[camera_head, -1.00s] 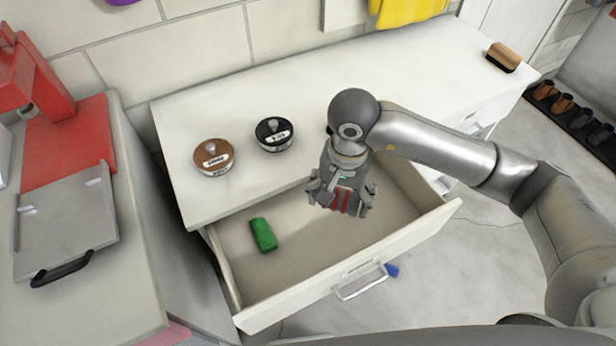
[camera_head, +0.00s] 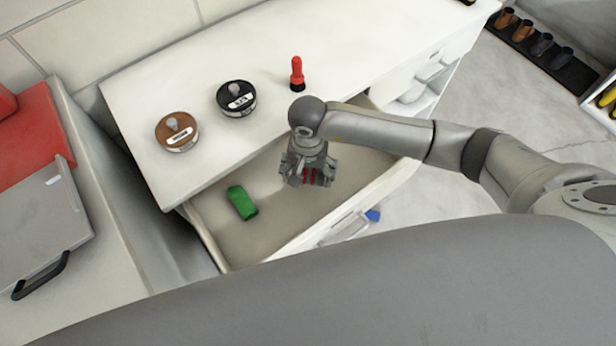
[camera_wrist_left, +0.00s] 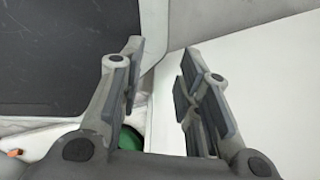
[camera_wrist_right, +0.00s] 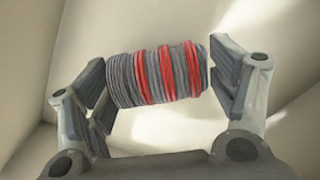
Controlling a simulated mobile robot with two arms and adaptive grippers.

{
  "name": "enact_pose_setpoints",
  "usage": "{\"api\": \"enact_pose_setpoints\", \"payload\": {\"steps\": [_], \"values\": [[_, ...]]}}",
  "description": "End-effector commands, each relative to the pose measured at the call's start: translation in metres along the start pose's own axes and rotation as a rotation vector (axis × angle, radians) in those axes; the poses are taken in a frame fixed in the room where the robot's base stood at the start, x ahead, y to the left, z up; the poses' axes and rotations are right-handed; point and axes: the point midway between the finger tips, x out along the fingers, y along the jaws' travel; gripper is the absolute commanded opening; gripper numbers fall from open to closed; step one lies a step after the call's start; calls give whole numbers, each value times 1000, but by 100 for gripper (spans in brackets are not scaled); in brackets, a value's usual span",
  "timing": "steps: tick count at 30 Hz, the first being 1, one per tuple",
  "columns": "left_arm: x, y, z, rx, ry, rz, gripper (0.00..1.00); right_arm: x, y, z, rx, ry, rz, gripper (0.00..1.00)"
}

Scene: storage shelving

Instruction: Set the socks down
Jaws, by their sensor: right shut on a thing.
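The socks, a grey roll with red stripes (camera_wrist_right: 158,76), are between the fingers of my right gripper (camera_wrist_right: 160,85), which is shut on them. In the head view my right gripper (camera_head: 308,178) points down into the open drawer (camera_head: 225,238). Red of the socks (camera_head: 312,178) shows between its fingers, and whether they touch the drawer floor I cannot tell. A green roll (camera_head: 242,202) lies in the drawer, left of the gripper. My left gripper (camera_wrist_left: 160,90) shows only in its own wrist view, with its fingers apart and nothing between them.
On the white cabinet top (camera_head: 200,85) stand a brown-lidded jar (camera_head: 177,132), a black-lidded jar (camera_head: 236,98) and a red-handled brush-like thing (camera_head: 297,74). A blue item (camera_head: 373,215) is beyond the drawer front. Drawer floor between the green roll and gripper is clear.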

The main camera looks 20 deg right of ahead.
Motion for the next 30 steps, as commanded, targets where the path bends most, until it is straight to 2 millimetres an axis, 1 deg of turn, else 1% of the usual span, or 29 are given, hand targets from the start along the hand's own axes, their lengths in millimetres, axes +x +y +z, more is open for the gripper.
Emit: {"api": "enact_pose_setpoints", "payload": {"steps": [3, 7, 9, 16, 20, 21, 25, 30], "values": [[0, 0, 0, 0, 0, 0, 31, 21, 0, 2, 1, -5, 2, 56], [0, 0, 0, 0, 0, 0, 31, 36, 0, 1, 0, -3, 2, 56], [0, 0, 0, 0, 0, 0, 31, 39, 0, 1, -1, -1, 0, 56], [0, 0, 0, 0, 1, 0, 31, 40, 0, 0, -1, 0, 0, 56], [5, 0, 0, 0, 1, 0, 31, 44, 0, 0, -1, 0, 0, 56], [3, 0, 0, 0, 1, 0, 31, 42, 0, 0, -1, -1, 0, 84], [3, 0, 0, 0, 1, 0, 31, 42, 0, 0, -1, -1, 0, 100], [3, 0, 0, 0, 1, 0, 31, 42, 0, 0, -1, -1, 1, 100]]}}
